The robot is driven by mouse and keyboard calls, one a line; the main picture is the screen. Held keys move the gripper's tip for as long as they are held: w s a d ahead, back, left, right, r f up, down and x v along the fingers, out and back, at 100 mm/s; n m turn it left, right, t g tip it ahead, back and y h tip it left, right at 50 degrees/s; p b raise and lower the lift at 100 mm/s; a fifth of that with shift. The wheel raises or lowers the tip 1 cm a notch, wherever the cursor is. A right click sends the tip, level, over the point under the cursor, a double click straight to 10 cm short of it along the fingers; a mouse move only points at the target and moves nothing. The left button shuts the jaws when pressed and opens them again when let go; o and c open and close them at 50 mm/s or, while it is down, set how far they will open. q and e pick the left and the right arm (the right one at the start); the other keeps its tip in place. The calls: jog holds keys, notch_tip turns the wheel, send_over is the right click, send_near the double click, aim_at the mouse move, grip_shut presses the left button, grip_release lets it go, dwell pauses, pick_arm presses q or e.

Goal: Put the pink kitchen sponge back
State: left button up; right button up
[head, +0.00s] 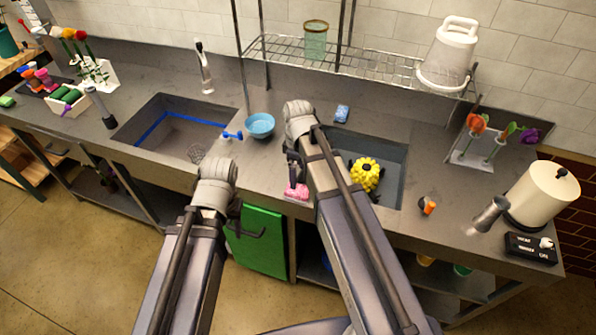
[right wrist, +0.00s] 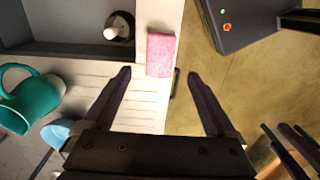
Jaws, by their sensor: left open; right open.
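The pink kitchen sponge (head: 297,192) lies at the front edge of the counter between the two sinks. In the right wrist view the sponge (right wrist: 160,54) lies just ahead of the fingertips, in line with the gap between them. My right gripper (head: 294,168) is open and empty, close above the sponge in the head view; its two fingers (right wrist: 159,74) are spread apart in the right wrist view. My left gripper (head: 248,222) is open and empty, in front of the counter, before a green panel (head: 265,250).
A blue bowl (head: 260,125) and a blue item (head: 342,114) stand behind. The left sink (head: 180,130) and the right sink (head: 392,160), holding a yellow spiky object (head: 365,174), flank the sponge. A wire shelf (head: 370,66) hangs above. A teal jug (right wrist: 28,98) shows in the right wrist view.

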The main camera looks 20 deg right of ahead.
pick_arm(q)
notch_tip(320, 180, up, 3)
jog(key=shift+f+p, duration=0.1)
jog(key=shift+p, duration=0.75)
pick_arm(e)
jog(key=s+a+r+m+h, duration=0.1)
jog(key=s+a+r+m, duration=0.2)
jog(key=s+a+m, duration=0.4)
jog(key=s+a, duration=0.3)
jog(key=s, duration=0.4)
jog(key=shift+s+a, duration=0.15)
jog(key=shift+a, duration=0.1)
pick_arm(q)
notch_tip(320, 180, down, 4)
jog(key=b, duration=0.3)
jog(key=shift+b, duration=0.4)
pick_arm(e)
notch_tip(320, 180, down, 4)
jog(key=shift+r, duration=0.1)
